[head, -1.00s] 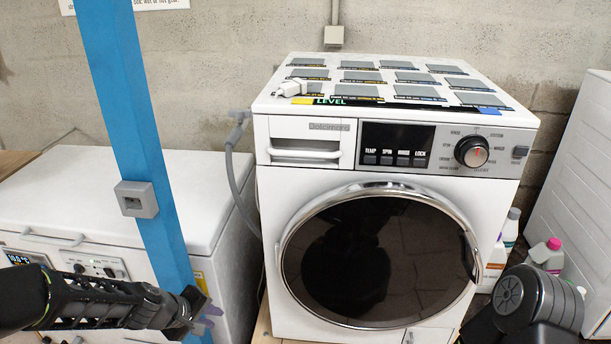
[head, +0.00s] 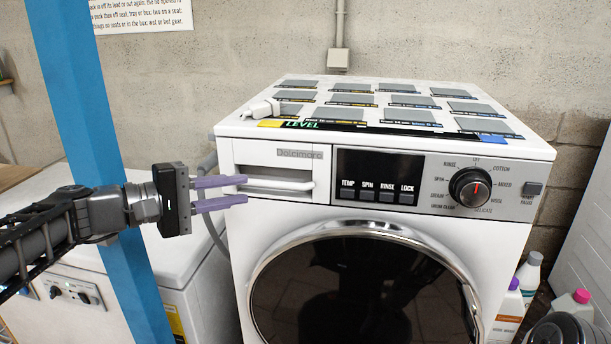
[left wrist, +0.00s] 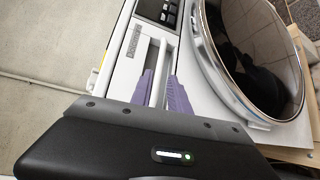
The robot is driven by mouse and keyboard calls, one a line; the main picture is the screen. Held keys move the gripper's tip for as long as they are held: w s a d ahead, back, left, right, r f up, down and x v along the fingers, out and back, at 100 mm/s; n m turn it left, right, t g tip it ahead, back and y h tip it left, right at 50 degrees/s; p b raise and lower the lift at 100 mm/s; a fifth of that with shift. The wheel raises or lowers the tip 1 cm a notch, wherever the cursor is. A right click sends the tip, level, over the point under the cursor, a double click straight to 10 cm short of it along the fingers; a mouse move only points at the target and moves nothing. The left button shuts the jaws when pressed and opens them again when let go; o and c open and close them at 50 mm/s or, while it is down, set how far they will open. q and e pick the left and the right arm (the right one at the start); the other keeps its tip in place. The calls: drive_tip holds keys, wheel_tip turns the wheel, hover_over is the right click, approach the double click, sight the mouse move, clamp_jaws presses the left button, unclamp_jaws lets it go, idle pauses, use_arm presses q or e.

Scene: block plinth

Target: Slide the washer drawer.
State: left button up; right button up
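The white washer (head: 400,146) stands in the middle of the head view, with its drawer (head: 270,172) at the upper left of its front. The drawer looks shut, with a white bar handle (head: 282,185) across a recess. My left gripper (head: 243,189) is open at the left end of the handle, one purple finger above the bar's level and one below. In the left wrist view the drawer handle (left wrist: 151,85) lies between the two fingers (left wrist: 160,92). I cannot tell whether the fingers touch it.
Marked pads and a white plug (head: 262,108) lie on the washer top. A blue post (head: 95,130) stands left, behind my left arm, before a white chest (head: 190,235). Bottles (head: 525,280) stand right of the washer. A grey hose (head: 212,225) hangs beside it.

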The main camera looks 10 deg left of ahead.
sight(268, 185)
use_arm(q)
drive_tip(key=p+x, duration=0.1)
drive_tip(key=x, duration=0.7)
idle(0.5)
drive_tip(key=shift+c, duration=0.4)
clamp_jaws()
idle(0.9)
